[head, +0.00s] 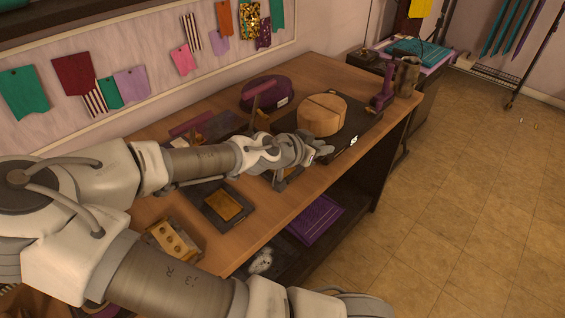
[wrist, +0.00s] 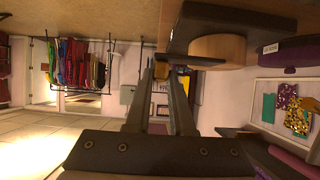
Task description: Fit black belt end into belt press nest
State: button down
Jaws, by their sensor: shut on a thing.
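My gripper (head: 320,152) is held out over the workbench, in front of the round wooden block. In the wrist view its two long fingers (wrist: 161,76) come together on a small dark and tan thing at their tips, too small to make out clearly; I take it for the black belt end. A dark frame with a yellow-brown recessed plate (head: 225,204) lies on the bench below my forearm; I cannot tell whether it is the belt press nest. Another dark fixture under my gripper is mostly hidden by the arm.
A round wooden block (head: 322,113) stands on a black base (head: 362,128), with a purple hat (head: 266,92) behind it. A wooden block with holes (head: 172,240) sits at the bench's near end. A purple tool (head: 383,88) and a metal mug (head: 407,76) stand at the far end.

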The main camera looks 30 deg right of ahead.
jog(key=w+a+f, duration=0.2)
jog(key=w, duration=0.1)
jog(key=w+a+f, duration=0.4)
jog(key=w, duration=0.1)
jog(key=shift+w+f+b, duration=0.2)
jog(key=shift+w+b, duration=0.15)
jog(key=shift+a+f, duration=0.1)
jog(key=shift+f, duration=1.95)
jog(key=shift+f+b, duration=0.1)
jog(key=shift+b, duration=0.2)
jog(key=shift+f, duration=0.15)
jog(key=c, duration=0.8)
grip_release()
jog(key=shift+r, duration=0.4)
jog(key=p+v, duration=0.1)
jog(key=v, duration=1)
jog(key=shift+s+a, duration=0.1)
jog(key=shift+a, duration=0.35)
